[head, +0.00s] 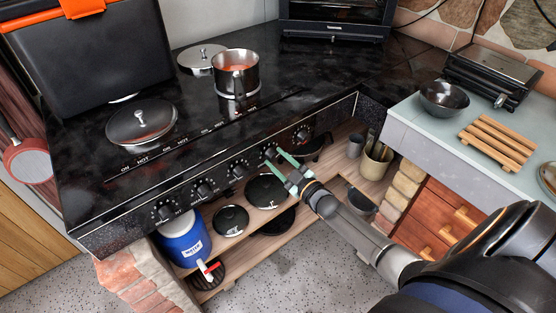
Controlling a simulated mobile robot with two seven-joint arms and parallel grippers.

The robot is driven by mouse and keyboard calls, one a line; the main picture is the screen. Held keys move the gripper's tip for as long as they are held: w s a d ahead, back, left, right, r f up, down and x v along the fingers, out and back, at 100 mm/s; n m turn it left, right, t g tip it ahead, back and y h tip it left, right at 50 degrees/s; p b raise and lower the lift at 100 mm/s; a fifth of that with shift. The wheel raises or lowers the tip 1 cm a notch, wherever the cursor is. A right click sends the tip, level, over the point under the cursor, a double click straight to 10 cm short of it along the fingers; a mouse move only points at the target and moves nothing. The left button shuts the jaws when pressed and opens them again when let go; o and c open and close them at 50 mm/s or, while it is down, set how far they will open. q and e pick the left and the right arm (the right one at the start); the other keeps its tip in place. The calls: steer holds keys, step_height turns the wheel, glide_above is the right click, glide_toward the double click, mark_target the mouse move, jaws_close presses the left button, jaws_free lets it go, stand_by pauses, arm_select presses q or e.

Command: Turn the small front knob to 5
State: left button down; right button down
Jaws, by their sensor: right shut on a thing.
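A row of several black knobs runs along the front panel of the black cooktop (120,215). My right gripper (279,158), with green fingers, reaches in from the lower right and is shut on the knob (270,153) second from the right end. The fingers partly cover that knob, and its pointer and number marks are too small to read. The other knobs, such as the rightmost knob (302,135) and the middle knob (239,169), are free. My left gripper is not in view.
A steel pot (237,80) and a lidded pan (141,122) stand on the cooktop. Below are a wooden shelf (236,258) with pans and a blue jug (183,241). The grey counter (420,137) at right holds a bowl (444,97) and wooden rack (497,142).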

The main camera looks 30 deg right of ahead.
steer(key=shift+c, duration=1.8)
jaws_free()
steer(key=s+d, duration=0.1)
steer(key=s, duration=1.1)
steer(key=shift+s+p, duration=0.25)
steer(key=shift+p, duration=0.15)
steer(key=s+a+f+m+g+p, duration=0.1)
steer(key=s+a+f+m+g, duration=0.1)
steer(key=s+a, duration=0.5)
steer(key=s+a+f+m+g+p, duration=0.1)
steer(key=s+a+f+g, duration=0.4)
steer(key=a, duration=0.6)
steer(key=shift+s+a+f+m+g+y, duration=0.3)
steer(key=shift+s+m+g+y, duration=0.1)
steer(key=shift+s+m+g, duration=0.7)
